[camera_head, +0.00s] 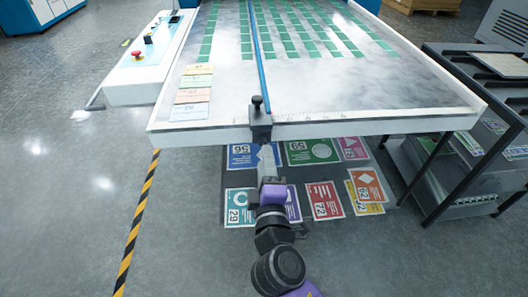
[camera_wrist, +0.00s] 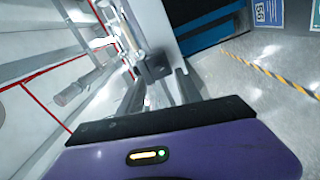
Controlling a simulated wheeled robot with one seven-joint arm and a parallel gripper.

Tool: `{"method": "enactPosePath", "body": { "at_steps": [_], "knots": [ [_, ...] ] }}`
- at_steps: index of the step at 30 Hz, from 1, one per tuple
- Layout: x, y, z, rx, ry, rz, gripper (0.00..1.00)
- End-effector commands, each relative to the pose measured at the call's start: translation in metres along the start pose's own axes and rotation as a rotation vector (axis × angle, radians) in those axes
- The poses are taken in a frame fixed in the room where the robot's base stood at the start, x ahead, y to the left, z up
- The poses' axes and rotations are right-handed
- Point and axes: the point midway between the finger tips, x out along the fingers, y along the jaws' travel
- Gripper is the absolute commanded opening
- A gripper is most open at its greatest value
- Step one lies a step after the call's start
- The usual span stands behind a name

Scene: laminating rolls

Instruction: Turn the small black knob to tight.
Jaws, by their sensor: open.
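The small black knob (camera_head: 257,101) stands on top of a dark clamp block (camera_head: 261,120) at the front edge of the white table, at the end of a blue rail. My gripper (camera_head: 263,146) is just below and in front of this block in the head view. In the wrist view my gripper (camera_wrist: 161,77) has its two fingers apart, with nothing seen between them. A dark block (camera_wrist: 156,67) shows just beyond the fingertips there. I cannot tell whether the fingers touch it. The knob's turn position is too small to read.
The white table (camera_head: 370,127) carries green card rows and a blue rail (camera_head: 258,50). A dark rack (camera_head: 470,150) stands at right. Numbered coloured sheets (camera_head: 323,199) lie below the table edge.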

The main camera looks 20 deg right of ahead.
Motion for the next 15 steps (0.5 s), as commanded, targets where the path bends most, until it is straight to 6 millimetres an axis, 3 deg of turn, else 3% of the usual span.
{"method": "enactPosePath", "body": {
  "at_steps": [6,15],
  "knots": [
    [-0.027,-0.001,0.000,0.000,0.001,-0.001,0.41],
    [-0.031,0.000,0.000,0.000,-0.001,0.001,0.41]
  ]
}}
